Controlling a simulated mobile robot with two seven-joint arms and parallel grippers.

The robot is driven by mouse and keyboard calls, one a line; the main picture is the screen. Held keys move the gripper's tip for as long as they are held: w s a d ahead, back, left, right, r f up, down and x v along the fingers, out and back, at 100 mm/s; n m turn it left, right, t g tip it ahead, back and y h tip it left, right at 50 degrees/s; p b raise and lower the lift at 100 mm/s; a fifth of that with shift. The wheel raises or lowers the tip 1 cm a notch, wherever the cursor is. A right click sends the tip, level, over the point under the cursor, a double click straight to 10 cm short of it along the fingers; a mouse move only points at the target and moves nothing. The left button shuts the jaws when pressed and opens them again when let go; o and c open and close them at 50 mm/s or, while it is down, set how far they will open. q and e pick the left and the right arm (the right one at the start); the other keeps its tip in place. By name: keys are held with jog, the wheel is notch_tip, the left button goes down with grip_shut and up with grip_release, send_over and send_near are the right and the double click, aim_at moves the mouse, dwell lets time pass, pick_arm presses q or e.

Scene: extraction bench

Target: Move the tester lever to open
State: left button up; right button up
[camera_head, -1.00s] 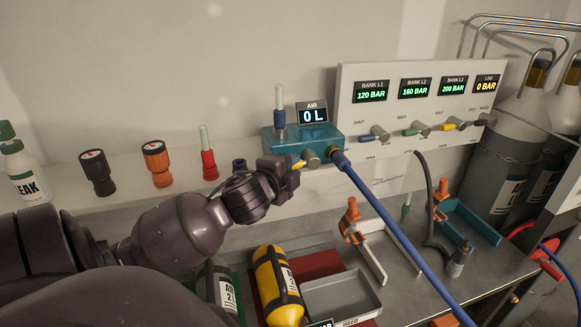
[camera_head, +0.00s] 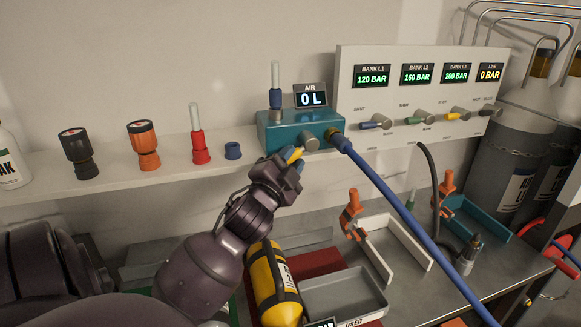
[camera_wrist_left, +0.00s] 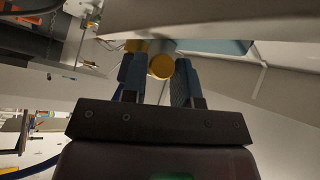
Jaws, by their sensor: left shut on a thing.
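The tester is a teal box (camera_head: 285,130) on the shelf, with a blue hose on its right and an "AIR 0 L" display (camera_head: 311,96) above it. Its lever (camera_head: 296,155) has a yellow handle and points down and to the left from a grey knob (camera_head: 309,141) on the front. My left gripper (camera_head: 291,161) is shut on the lever's handle, hiding part of it. In the left wrist view, the lever's round yellow end (camera_wrist_left: 161,66) sits between the fingers of my left gripper (camera_wrist_left: 160,78). My right gripper is not in view.
A blue hose (camera_head: 390,195) runs from the tester down to the right. Red, orange and black fittings (camera_head: 143,145) stand on the shelf at left. A panel (camera_head: 400,85) with several small valves is at right. A yellow cylinder (camera_head: 270,285) and a grey tray (camera_head: 345,292) lie below.

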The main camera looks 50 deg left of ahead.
pick_arm(q)
jog(key=shift+w+f+n+y+b, duration=0.1)
jog(key=shift+f+n+y+b, duration=0.15)
jog(key=shift+n+y+b, duration=0.05)
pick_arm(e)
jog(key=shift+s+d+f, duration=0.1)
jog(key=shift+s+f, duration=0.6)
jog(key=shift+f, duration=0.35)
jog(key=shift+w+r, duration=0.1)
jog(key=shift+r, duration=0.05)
pick_arm(q)
jog(key=o, duration=0.9)
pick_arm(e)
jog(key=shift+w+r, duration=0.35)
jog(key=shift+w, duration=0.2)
